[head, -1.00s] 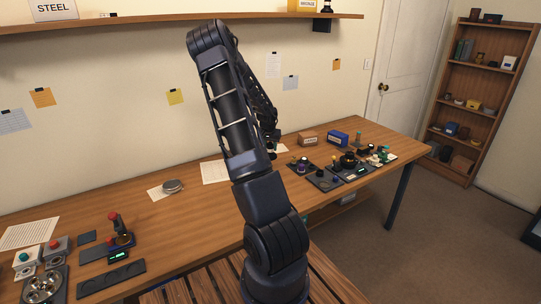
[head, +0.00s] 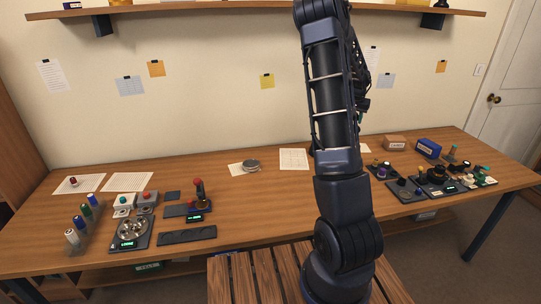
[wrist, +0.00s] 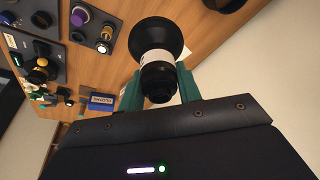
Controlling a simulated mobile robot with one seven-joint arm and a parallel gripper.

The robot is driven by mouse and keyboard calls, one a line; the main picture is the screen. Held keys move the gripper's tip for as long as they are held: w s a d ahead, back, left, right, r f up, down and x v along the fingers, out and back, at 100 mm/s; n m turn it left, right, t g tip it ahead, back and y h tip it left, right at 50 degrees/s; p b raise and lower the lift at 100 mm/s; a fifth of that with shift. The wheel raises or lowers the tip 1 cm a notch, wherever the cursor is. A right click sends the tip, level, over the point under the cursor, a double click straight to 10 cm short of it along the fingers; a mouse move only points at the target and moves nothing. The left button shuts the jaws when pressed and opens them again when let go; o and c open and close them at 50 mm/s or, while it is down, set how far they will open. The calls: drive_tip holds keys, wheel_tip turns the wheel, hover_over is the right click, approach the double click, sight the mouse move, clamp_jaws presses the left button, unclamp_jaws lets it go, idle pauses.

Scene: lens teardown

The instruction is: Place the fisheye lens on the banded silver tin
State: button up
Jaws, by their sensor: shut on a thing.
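The fisheye lens (wrist: 157,50) is black with a wide flared front and a white band around its body. My gripper (wrist: 160,84) is shut on it, with a teal finger on either side in the wrist view. A low, round silver-grey tin (head: 251,166) lies on a white sheet near the back middle of the bench in the head view. It looks like the silver tin, but its band is too small to make out. It stands left of my arm, and nothing shows on top of it. In the head view my arm hides the gripper and lens.
The wooden bench (head: 270,200) is mostly clear around the tin. A paper sheet (head: 294,159) lies right of it. A joystick unit (head: 198,193) and several other devices stand at the left. A blue box (head: 428,148), a brown box (head: 395,143) and several dark trays are at the right.

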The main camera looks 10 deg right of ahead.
drive_tip(key=w+a+n+y, duration=0.1)
drive_tip(key=w+a+n, duration=0.3)
drive_tip(key=a, duration=0.8)
drive_tip(key=w+a+r+n+y, duration=0.15)
drive_tip(key=a+n, duration=0.35)
drive_tip(key=a, duration=0.8)
drive_tip(key=w+a+n+y, duration=0.1)
drive_tip(key=w+a+n, duration=0.3)
drive_tip(key=a, duration=0.8)
drive_tip(key=n+y, duration=0.1)
drive_tip(key=n, duration=0.4)
hover_over(250, 163)
wheel_tip(250, 163, down, 18)
drive_tip(key=shift+w+d, duration=0.1)
drive_tip(key=shift+f, duration=0.1)
drive_tip(key=o, duration=1.1)
